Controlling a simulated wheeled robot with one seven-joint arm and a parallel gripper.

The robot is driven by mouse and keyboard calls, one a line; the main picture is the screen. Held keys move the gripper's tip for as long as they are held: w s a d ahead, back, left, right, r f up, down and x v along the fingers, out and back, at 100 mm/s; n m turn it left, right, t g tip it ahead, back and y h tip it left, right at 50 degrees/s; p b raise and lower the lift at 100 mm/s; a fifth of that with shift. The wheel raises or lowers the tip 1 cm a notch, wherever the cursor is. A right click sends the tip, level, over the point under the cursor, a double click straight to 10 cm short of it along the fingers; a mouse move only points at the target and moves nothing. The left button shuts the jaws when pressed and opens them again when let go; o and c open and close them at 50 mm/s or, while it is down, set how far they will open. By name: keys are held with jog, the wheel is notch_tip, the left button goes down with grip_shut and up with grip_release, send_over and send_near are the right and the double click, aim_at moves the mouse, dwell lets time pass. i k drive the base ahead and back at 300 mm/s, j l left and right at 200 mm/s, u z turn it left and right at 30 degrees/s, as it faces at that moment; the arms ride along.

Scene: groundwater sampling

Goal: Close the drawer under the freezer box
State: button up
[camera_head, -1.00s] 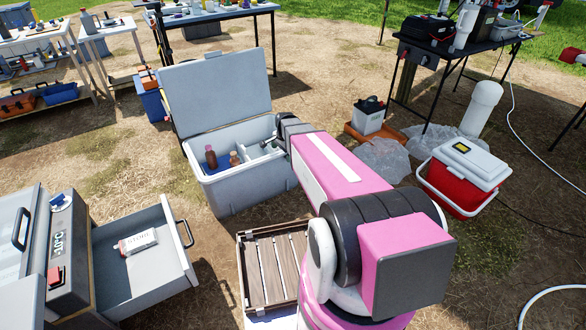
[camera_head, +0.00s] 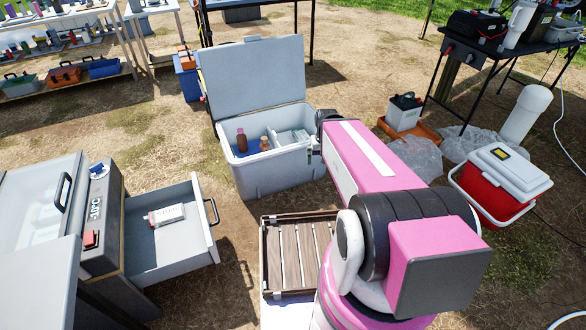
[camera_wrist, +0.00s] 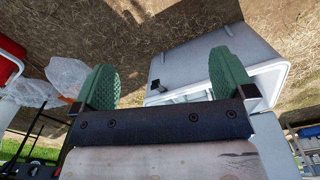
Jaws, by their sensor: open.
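The grey drawer (camera_head: 160,250) stands pulled out at the lower left in the head view, its dark handle (camera_head: 212,212) on its right-hand front. A white labelled packet (camera_head: 166,214) lies inside it. The freezer box (camera_head: 38,215) with its grey lid is at the left edge, beside a control panel with a red switch (camera_head: 91,239). My gripper (camera_wrist: 165,82) shows in the wrist view with its two green fingers wide apart and nothing between them.
An open grey cooler (camera_head: 270,180) holding brown bottles stands at the centre. A wooden slatted crate (camera_head: 268,262) lies between the drawer and my base. A red cooler (camera_head: 488,195) stands at the right. Bare ground lies between drawer and cooler.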

aim_at(153, 255)
jog(key=l+u, duration=0.1)
jog(key=u, duration=0.75)
jog(key=j+u, duration=0.2)
jog(key=u, duration=0.55)
jog(key=i+l, duration=0.05)
